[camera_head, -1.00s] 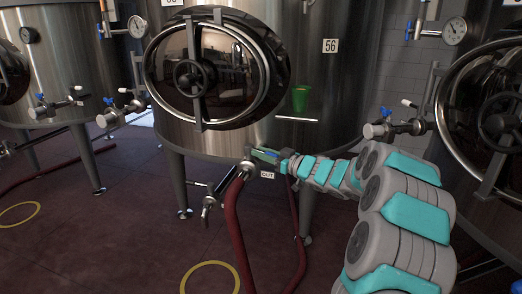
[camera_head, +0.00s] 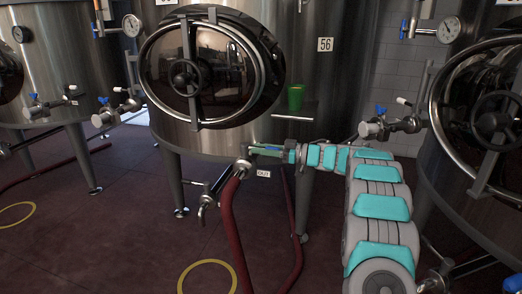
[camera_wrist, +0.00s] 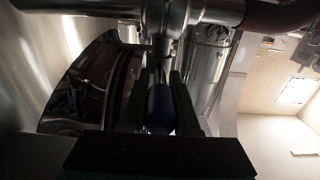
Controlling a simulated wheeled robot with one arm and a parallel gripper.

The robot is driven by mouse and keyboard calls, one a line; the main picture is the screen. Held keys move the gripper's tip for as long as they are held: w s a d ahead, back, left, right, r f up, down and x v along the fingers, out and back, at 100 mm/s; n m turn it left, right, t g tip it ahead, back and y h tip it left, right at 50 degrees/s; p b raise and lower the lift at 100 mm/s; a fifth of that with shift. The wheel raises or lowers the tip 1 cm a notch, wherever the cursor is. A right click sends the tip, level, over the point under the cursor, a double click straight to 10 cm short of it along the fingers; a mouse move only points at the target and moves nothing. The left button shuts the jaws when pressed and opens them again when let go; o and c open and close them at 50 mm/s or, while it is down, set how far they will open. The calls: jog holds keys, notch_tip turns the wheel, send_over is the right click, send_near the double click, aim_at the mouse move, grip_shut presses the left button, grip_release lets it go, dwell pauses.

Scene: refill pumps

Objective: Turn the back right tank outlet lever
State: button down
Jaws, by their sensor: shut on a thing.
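The tank marked 56 (camera_head: 345,85) stands in the middle of the head view, with its outlet valve (camera_head: 243,164) low on its front and an "OUT" label (camera_head: 263,173) beside it. My gripper (camera_head: 266,150) is at this outlet, reaching in from the right. In the wrist view, the dark fingers of my gripper (camera_wrist: 160,90) are shut on the blue outlet lever (camera_wrist: 160,112), just beside the metal pipe (camera_wrist: 140,12). In the head view the lever is mostly hidden by the gripper, so its exact angle is hard to tell.
A dark red hose (camera_head: 229,235) hangs from the outlet to the floor. Other tanks stand left (camera_head: 65,70) and right (camera_head: 447,165). Yellow rings (camera_head: 207,262) mark the open floor.

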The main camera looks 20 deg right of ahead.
jog(key=shift+r, duration=0.2)
jog(key=c, duration=1.1)
grip_release()
jog(key=o, duration=0.5)
jog(key=shift+w+f, duration=0.1)
jog(key=shift+c, duration=0.2)
jog(key=v, duration=0.7)
jog(key=shift+s+d+b, duration=0.2)
jog(key=shift+d+b, duration=0.15)
